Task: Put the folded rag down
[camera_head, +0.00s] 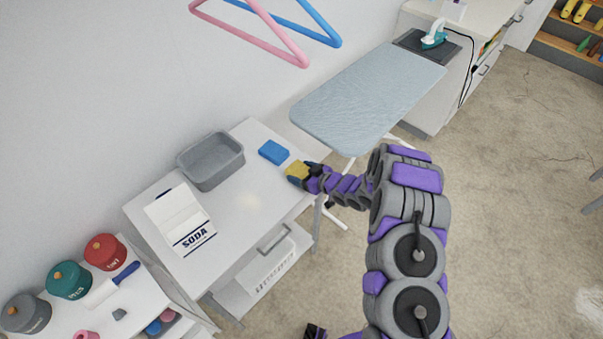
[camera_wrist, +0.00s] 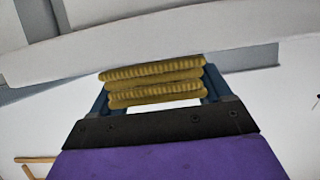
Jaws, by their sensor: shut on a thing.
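The folded rag (camera_head: 296,170) is yellow and sits in my gripper (camera_head: 303,171) at the right edge of a white table (camera_head: 240,203). In the wrist view the rag (camera_wrist: 153,83) shows as several ribbed yellow layers between the two dark blue fingers of my gripper (camera_wrist: 155,92). The gripper is shut on it. In the wrist view a white edge passes just beyond the rag. I cannot tell whether the rag touches the table.
A blue block (camera_head: 273,152) lies on the table close to the rag. An ironing board (camera_head: 368,100) is at the right behind my arm. The table's middle is clear.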

